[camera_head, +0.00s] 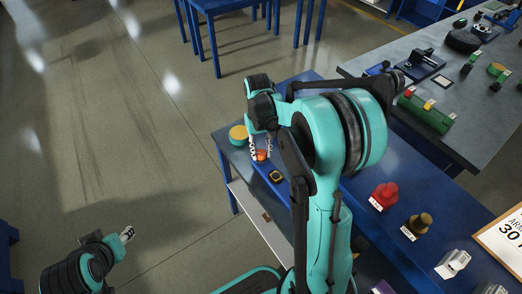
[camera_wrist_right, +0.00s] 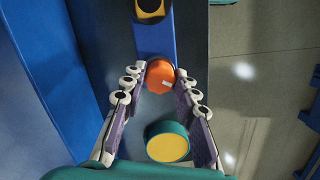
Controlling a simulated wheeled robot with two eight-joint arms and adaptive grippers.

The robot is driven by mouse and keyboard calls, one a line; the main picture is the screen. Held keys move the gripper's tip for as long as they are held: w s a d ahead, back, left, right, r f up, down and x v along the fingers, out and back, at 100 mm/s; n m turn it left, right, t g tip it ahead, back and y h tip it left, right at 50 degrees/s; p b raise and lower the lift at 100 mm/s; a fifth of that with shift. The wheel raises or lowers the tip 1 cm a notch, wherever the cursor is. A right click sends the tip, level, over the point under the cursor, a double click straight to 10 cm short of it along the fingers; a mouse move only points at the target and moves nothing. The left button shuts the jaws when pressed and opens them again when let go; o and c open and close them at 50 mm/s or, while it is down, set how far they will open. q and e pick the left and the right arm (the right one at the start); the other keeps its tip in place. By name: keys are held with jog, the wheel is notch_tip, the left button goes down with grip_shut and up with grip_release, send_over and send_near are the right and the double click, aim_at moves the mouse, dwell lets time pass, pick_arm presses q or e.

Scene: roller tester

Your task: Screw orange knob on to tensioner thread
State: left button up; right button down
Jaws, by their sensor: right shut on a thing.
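The orange knob (camera_head: 261,156) is between the fingertips of my right gripper (camera_head: 261,154) near the left edge of the blue table. In the right wrist view the right gripper (camera_wrist_right: 163,78) is shut on the knob (camera_wrist_right: 160,77). The knob overlaps the near end of a blue bar (camera_wrist_right: 153,38). The tensioner thread is not visible, and I cannot tell whether the knob touches it. My left gripper (camera_head: 127,234) is low at the left, away from the table; its jaws are too small to read.
A green cylinder with a yellow top (camera_head: 238,134) stands close to the right gripper. A yellow-and-black square part (camera_head: 276,176) is nearby. A red object (camera_head: 384,196) and a brass-coloured one (camera_head: 418,224) stand at the right. Open floor lies left of the table.

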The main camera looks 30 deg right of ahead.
jog(key=m, duration=0.2)
jog(key=shift+m, duration=0.4)
jog(key=shift+m, duration=0.3)
jog(key=m+y, duration=0.1)
jog(key=m, duration=0.4)
jog(key=shift+d+t, duration=0.1)
jog(key=shift+t, duration=0.3)
jog(key=shift+m, duration=1.2)
jog(key=shift+m+t, duration=0.3)
jog(key=shift+m, duration=0.9)
jog(key=m, duration=0.3)
jog(key=shift+m+t, duration=0.4)
jog(key=shift+m, duration=0.9)
